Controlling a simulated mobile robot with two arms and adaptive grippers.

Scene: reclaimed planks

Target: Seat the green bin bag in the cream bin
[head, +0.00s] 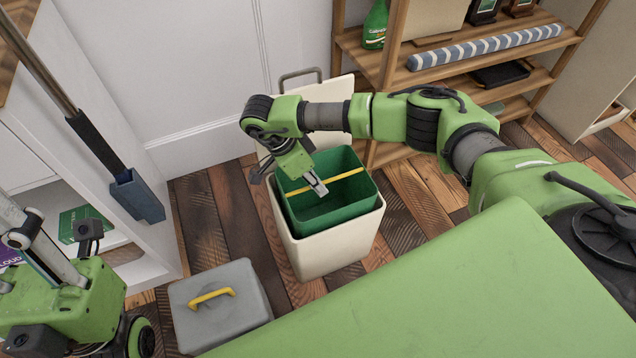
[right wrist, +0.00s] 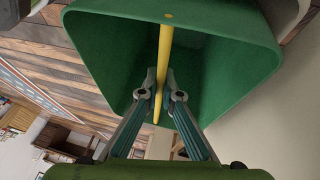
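The cream bin (head: 325,255) stands on the plank floor with its cream lid (head: 335,92) raised behind it. The green bin bag (head: 338,210) looks like a stiff, open-topped green liner. It sits inside the bin's mouth, with its rim standing above the bin's rim. A yellow bar (head: 345,176) crosses its top. My right gripper (head: 318,187) is over the opening, with its fingers on either side of the bar. In the right wrist view the fingers (right wrist: 164,92) close around the bar inside the green bag (right wrist: 110,55). My left gripper's fingers are not visible.
A grey box with a yellow handle (head: 222,305) stands on the floor at front left. A white cabinet (head: 160,255) is at left, with a blue-headed tool (head: 137,197) before it. A wooden shelf (head: 400,60) holds a striped roll (head: 485,46) behind my right arm.

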